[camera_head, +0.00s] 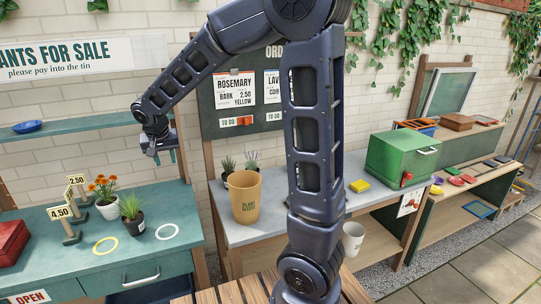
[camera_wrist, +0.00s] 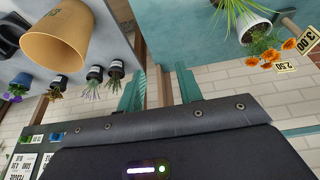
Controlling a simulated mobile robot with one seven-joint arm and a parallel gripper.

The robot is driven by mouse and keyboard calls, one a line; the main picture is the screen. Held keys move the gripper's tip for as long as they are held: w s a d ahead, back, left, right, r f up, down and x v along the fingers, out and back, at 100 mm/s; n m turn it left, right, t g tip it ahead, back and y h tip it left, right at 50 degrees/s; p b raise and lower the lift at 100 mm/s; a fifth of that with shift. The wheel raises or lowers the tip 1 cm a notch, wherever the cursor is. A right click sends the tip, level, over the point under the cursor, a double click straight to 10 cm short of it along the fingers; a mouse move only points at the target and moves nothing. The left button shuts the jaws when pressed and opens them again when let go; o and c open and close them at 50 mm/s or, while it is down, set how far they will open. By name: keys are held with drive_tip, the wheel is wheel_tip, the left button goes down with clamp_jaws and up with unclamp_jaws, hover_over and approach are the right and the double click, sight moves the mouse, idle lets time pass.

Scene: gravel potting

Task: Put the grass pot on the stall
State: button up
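The grass pot (camera_head: 133,222), a dark pot with a green tuft, stands upright on the teal stall (camera_head: 75,262) in the head view. It is between a yellow ring (camera_head: 105,245) and a white ring (camera_head: 167,231) marked on the top. My gripper (camera_head: 161,156) is above and behind it, well apart from it. In the wrist view my gripper (camera_wrist: 160,88) has its two teal fingers spread, with nothing between them.
A white pot of orange flowers (camera_head: 106,206) and price signs (camera_head: 65,217) stand left of the grass pot. A red box (camera_head: 12,242) is at the stall's left edge. A tan bucket (camera_head: 244,197) and small plants (camera_head: 250,161) stand on the grey bench to the right.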

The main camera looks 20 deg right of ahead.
drive_tip(key=s+d+r, duration=0.3)
drive_tip(key=s+d, duration=0.1)
drive_tip(key=d, duration=0.6)
drive_tip(key=s+d+r, duration=0.3)
drive_tip(key=s+d, duration=0.1)
drive_tip(key=d, duration=0.6)
drive_tip(key=s+d, duration=0.9)
drive_tip(key=s, duration=0.5)
drive_tip(key=shift+d, duration=0.4)
